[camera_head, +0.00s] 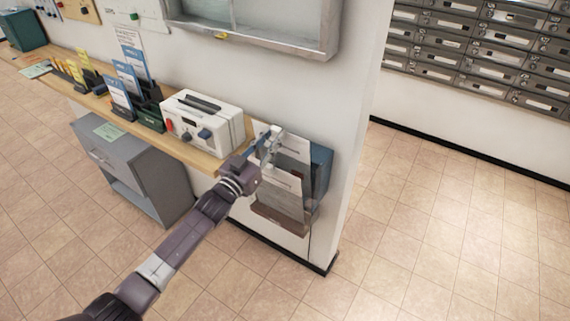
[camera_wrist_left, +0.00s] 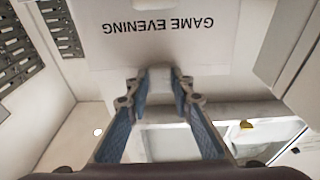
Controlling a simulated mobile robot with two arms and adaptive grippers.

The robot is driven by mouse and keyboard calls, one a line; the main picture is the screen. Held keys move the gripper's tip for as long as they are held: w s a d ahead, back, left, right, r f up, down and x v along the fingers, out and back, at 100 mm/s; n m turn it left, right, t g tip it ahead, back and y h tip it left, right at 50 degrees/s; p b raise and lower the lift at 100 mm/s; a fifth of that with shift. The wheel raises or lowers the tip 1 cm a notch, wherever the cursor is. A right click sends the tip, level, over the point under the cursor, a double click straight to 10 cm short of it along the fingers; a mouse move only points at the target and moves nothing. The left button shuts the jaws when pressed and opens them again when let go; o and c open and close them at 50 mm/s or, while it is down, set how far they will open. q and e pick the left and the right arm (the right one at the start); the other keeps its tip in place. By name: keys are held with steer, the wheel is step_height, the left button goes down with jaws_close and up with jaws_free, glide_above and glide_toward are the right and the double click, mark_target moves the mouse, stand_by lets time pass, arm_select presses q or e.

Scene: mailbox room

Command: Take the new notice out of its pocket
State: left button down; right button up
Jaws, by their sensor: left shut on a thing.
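The new notice is a white sheet; in the left wrist view the notice (camera_wrist_left: 150,38) shows the upside-down words "GAME EVENING". In the head view the notice (camera_head: 295,144) stands at the upper part of the wall rack, behind my gripper. The rack's pocket (camera_head: 284,198) has a grey front and blue side and hangs near the wall's corner. My left gripper (camera_head: 273,142) is shut on the notice's upper edge; its fingers (camera_wrist_left: 162,76) also meet at the sheet in the wrist view. I cannot tell how much of the sheet is inside the pocket. My right gripper is not in view.
A wooden shelf (camera_head: 190,152) with a white machine (camera_head: 203,122) and leaflet holders (camera_head: 148,112) is left of the rack. A grey cabinet (camera_head: 140,165) stands below. A framed board (camera_head: 255,40) hangs above. Mailboxes (camera_head: 480,50) line the right wall; the floor (camera_head: 440,225) is clear.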

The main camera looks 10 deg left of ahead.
arm_select(q)
steer(key=s+a+r+p, duration=0.1)
steer(key=s+r+p, duration=0.2)
steer(key=r+p, duration=1.5)
step_height(320, 180, up, 2)
steer(key=shift+s, duration=0.15)
steer(key=shift+s+a, duration=0.15)
stand_by(0.4)
steer(key=shift+r+v, duration=0.2)
steer(key=shift+v, duration=1)
steer(key=shift+s+a, duration=0.1)
steer(key=shift+s, duration=0.15)
steer(key=r+v, duration=0.1)
steer(key=v, duration=0.5)
steer(key=shift+s+a, duration=0.2)
steer(key=shift+s, duration=0.25)
